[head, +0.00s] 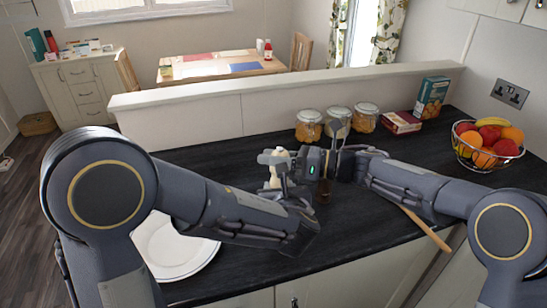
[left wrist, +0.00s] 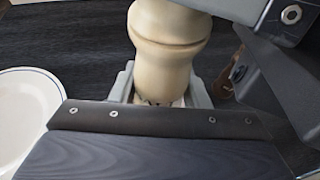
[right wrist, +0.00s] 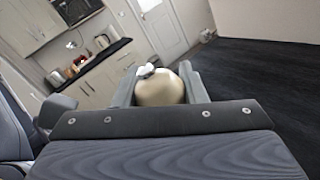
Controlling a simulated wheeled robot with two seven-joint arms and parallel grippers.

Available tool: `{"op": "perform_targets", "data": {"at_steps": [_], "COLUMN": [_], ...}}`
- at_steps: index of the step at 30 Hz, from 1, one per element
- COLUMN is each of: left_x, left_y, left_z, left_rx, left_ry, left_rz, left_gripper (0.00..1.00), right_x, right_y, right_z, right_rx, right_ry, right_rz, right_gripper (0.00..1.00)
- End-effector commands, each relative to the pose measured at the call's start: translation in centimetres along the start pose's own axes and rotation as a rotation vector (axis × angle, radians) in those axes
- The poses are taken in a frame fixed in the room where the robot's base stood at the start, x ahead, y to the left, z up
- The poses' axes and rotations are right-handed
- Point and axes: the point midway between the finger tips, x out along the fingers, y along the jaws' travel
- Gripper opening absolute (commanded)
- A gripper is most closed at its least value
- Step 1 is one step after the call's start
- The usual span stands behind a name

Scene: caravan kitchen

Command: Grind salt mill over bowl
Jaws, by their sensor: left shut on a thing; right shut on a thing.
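The salt mill (head: 277,165) is cream-coloured and looks upright above the dark worktop, between my two grippers. My left gripper (head: 276,184) is shut on its lower body (left wrist: 170,55), which fills the top middle of the left wrist view. My right gripper (head: 275,159) is shut on its rounded top (right wrist: 160,90), which has a small silvery knob. A white round dish (head: 165,262) with a thin dark rim lies to the left, partly hidden by my left arm; it also shows in the left wrist view (left wrist: 22,120). No other bowl shows except the fruit basket.
Glass jars (head: 308,126) and boxes (head: 401,123) line the back ledge. A wire fruit basket (head: 486,160) is at the right. A wooden stick (head: 428,230) lies near the front edge.

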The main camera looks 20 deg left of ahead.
Motion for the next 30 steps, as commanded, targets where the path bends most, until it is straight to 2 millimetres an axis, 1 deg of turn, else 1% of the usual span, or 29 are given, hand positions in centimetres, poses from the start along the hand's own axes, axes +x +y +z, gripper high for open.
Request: {"op": "perform_targets", "data": {"at_steps": [6, 12, 27, 28, 30], "left_x": [-0.06, -0.07, -0.05, -0.05, -0.05], "left_y": [-0.08, -0.09, -0.07, -0.07, -0.06], "left_z": [-0.04, -0.06, -0.08, -0.08, -0.07], "left_rx": [0.0, 0.0, 0.003, 0.003, 0.002], "left_ry": [0.001, 0.001, 0.001, 0.001, 0.001], "left_rz": [-0.003, -0.003, -0.002, -0.002, -0.002], "left_gripper": [0.2, 0.2, 0.2, 0.2, 0.2], "right_x": [-0.01, -0.02, -0.05, -0.05, -0.05], "right_y": [-0.09, -0.2, -0.26, -0.26, -0.26], "right_z": [0.21, 0.21, 0.18, 0.18, 0.16], "right_rx": [-0.001, -0.001, -0.001, -0.001, -0.001], "right_ry": [-0.048, -0.069, -0.074, -0.074, -0.074], "right_rz": [-0.114, -0.173, -0.193, -0.193, -0.193], "right_gripper": [0.15, 0.15, 0.15, 0.41, 0.5]}}
